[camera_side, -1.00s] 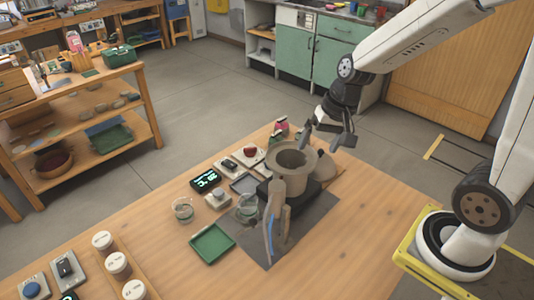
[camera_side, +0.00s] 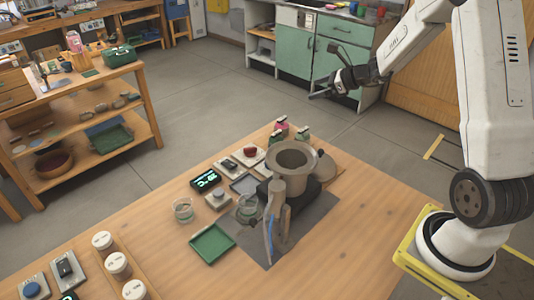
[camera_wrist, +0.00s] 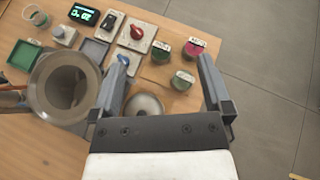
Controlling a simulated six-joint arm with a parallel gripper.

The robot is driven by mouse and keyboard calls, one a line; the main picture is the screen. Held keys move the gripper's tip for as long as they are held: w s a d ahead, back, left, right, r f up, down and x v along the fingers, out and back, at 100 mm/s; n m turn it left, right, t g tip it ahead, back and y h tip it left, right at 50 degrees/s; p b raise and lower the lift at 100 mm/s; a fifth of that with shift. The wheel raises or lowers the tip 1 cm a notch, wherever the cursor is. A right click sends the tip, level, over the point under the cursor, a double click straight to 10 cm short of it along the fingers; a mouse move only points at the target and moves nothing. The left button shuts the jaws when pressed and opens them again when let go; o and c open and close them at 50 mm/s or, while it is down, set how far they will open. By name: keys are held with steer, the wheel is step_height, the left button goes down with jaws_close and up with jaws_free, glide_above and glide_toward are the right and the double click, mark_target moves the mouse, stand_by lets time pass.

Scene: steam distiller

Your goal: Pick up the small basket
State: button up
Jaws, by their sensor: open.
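My gripper (camera_side: 322,94) is raised beyond the far edge of the wooden table, well above it. In the wrist view, its fingers (camera_wrist: 163,60) are wide apart with nothing held between them. Below, past the fingertips, stand several small round labelled containers: a pink one (camera_wrist: 194,48), a green one (camera_wrist: 182,80) and another green one (camera_wrist: 160,52). In the side view they are at the table's far corner, the pink one (camera_side: 281,125) and a green one (camera_side: 302,133). I cannot tell which thing is the small basket.
The open-topped grey pot (camera_side: 291,160) stands on a dark base; the wrist view shows its inside (camera_wrist: 66,88). A round lid (camera_wrist: 144,105) lies beside it. A display (camera_side: 206,179), switch boxes, glass beakers (camera_side: 183,210) and a green tray (camera_side: 212,243) are left of it. The table's front right is bare.

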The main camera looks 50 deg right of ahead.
steer(key=d+m+t+h, duration=0.2)
steer(key=d+m, duration=0.1)
steer(key=d, duration=0.3)
steer(key=m, duration=0.1)
glide_toward(306, 138)
steer(key=x, duration=0.3)
steer(key=shift+w, duration=0.25)
steer(key=shift+w, duration=0.1)
steer(key=shift+x, duration=1.2)
steer(key=shift+f, duration=0.1)
steer(key=shift+a+x, duration=0.2)
steer(key=shift+x, duration=2.4)
